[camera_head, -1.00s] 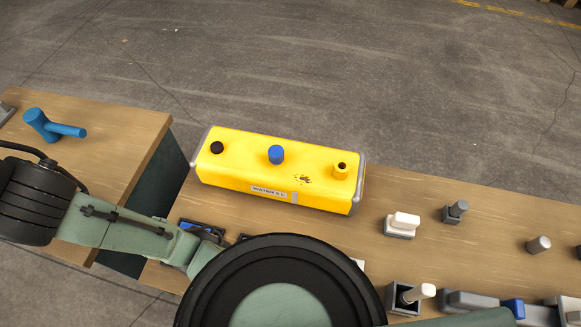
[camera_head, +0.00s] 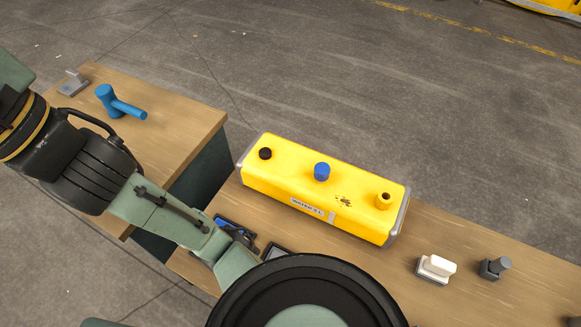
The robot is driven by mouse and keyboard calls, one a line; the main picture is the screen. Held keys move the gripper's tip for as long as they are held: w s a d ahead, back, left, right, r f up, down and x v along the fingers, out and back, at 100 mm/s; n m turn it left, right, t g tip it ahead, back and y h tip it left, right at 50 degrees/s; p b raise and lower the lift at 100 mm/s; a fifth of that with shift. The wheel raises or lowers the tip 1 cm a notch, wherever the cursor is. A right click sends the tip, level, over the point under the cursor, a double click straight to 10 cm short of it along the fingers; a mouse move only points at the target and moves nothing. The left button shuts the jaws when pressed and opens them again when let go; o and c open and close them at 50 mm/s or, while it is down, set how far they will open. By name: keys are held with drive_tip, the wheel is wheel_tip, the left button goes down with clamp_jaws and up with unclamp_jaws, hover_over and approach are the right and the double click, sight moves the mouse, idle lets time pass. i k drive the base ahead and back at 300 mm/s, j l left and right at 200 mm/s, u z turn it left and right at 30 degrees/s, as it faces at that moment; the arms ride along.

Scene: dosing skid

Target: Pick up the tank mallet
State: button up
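The blue tank mallet (camera_head: 119,103) lies on the wooden top of the left table (camera_head: 185,125). Its thick head is at the left and its handle points right and slightly down in the picture. Nothing touches it that I can see. My arm runs from the bottom middle up to the left edge, passing in front of the table's near side. My gripper is not visible in this view.
A small grey metal block (camera_head: 73,84) sits left of the mallet. A yellow water tank (camera_head: 322,190) with a blue cap stands on the right bench (camera_head: 440,235). A white-topped switch (camera_head: 436,268) and a grey knob (camera_head: 495,267) are right of it. A gap separates the tables.

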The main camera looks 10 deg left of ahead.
sight(115, 108)
drive_tip(key=u, duration=1.3)
drive_tip(key=i+j+z, duration=0.25)
drive_tip(key=i+j, duration=0.15)
drive_tip(key=j, duration=0.15)
drive_tip(key=i+j+z, duration=0.1)
drive_tip(key=j, duration=0.25)
drive_tip(key=i+j+z, duration=0.2)
drive_tip(key=i+j, duration=0.15)
drive_tip(key=j, duration=0.3)
drive_tip(key=i+j+z, duration=0.15)
drive_tip(key=j, duration=0.2)
drive_tip(key=i+j+z, duration=0.1)
drive_tip(key=j, duration=0.25)
